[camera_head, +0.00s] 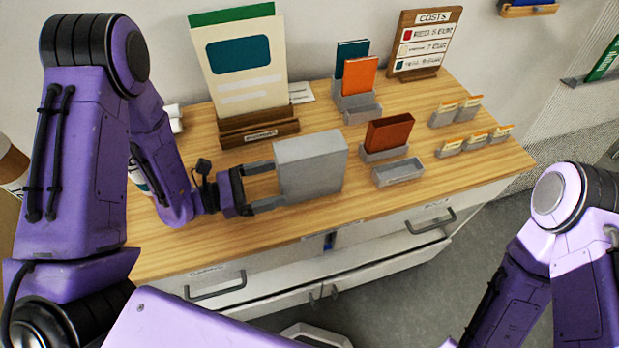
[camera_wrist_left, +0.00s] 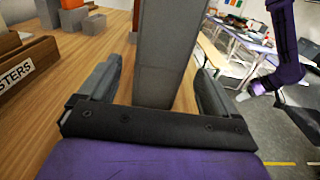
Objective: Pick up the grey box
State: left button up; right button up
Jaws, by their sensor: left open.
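The grey box (camera_head: 312,165) stands upright on the wooden counter top (camera_head: 250,222), near its front middle. My left gripper (camera_head: 262,187) reaches it from the left, its fingers open at the box's left end. In the left wrist view the box (camera_wrist_left: 170,55) rises between the two open fingers (camera_wrist_left: 160,90), with a gap visible on each side. I cannot tell how far the fingertips overlap the box. My right arm shows at the lower right of the head view, but its gripper is out of view.
A poster holder (camera_head: 260,133) stands behind the box. Right of it are grey holders with an orange-red card (camera_head: 388,132), an empty grey tray (camera_head: 398,172), small card holders (camera_head: 475,140) and a costs board (camera_head: 425,45). The counter's front strip is clear; drawers (camera_head: 215,285) lie below.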

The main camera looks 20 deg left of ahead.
pick_arm(q)
jog(key=shift+f, duration=0.95)
jog(key=x, duration=0.2)
jog(key=p+x, duration=0.1)
jog(key=x, duration=0.1)
jog(key=p+x, duration=0.1)
jog(key=x, duration=0.2)
jog(key=shift+r, duration=0.4)
jog(key=shift+w+d+f, duration=0.1)
jog(key=shift+w+d, duration=0.1)
jog(key=shift+d, duration=0.1)
jog(key=c, duration=1.2)
